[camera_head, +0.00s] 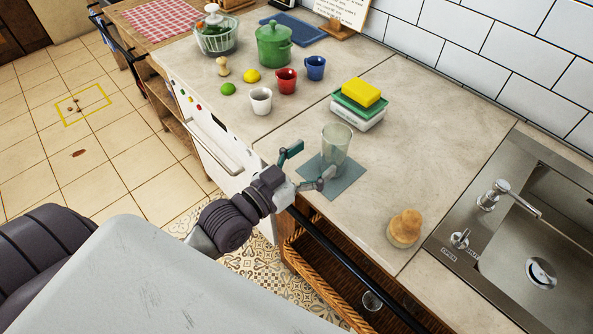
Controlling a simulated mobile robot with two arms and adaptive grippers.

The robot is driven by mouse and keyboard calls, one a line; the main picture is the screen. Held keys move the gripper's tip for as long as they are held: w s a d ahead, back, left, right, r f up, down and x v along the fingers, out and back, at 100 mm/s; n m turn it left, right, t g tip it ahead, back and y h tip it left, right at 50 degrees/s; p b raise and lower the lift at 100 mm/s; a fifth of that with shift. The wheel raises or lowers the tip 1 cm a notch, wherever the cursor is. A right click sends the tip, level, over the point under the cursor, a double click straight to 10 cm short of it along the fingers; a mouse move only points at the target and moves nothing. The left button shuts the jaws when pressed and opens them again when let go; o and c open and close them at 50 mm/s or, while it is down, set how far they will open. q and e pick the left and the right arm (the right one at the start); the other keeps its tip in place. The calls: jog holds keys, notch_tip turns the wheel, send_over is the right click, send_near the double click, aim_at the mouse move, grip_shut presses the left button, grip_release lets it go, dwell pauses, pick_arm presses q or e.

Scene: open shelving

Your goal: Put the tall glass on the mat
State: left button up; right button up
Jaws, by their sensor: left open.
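The tall clear glass (336,147) stands upright on the grey-blue square mat (345,186) on the counter. My left gripper (309,166) is at the near left side of the glass. Its fingers are spread apart, one at the upper left of the mat and one over the mat near the glass's base. I cannot tell if a finger touches the glass. My right gripper is not in view.
White (261,100), red (286,80) and blue (315,67) cups stand further left. A round brush (405,228) and the sink (530,230) are to the right. A dark rail (345,262) runs along the counter front.

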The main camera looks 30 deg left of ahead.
pick_arm(q)
jog(key=v, duration=0.5)
jog(key=shift+b, duration=0.3)
jog(key=s+f+g+y, duration=0.3)
jog(key=f+g, duration=0.3)
jog(key=f, duration=0.4)
jog(key=s+a+f+n+g+y, duration=0.1)
jog(key=s+f+g+y, duration=0.1)
jog(key=s+f+g, duration=0.3)
jog(key=s+f+n+g+y, duration=0.1)
jog(key=s+f+g, duration=0.15)
jog(key=s, duration=0.35)
notch_tip(320, 180, down, 25)
jog(key=s+g, duration=0.1)
jog(key=s+a+f+g, duration=0.1)
jog(key=s+a+f, duration=0.2)
jog(key=s+f, duration=1.3)
jog(key=shift+s+a, duration=0.25)
jog(key=shift+s, duration=0.3)
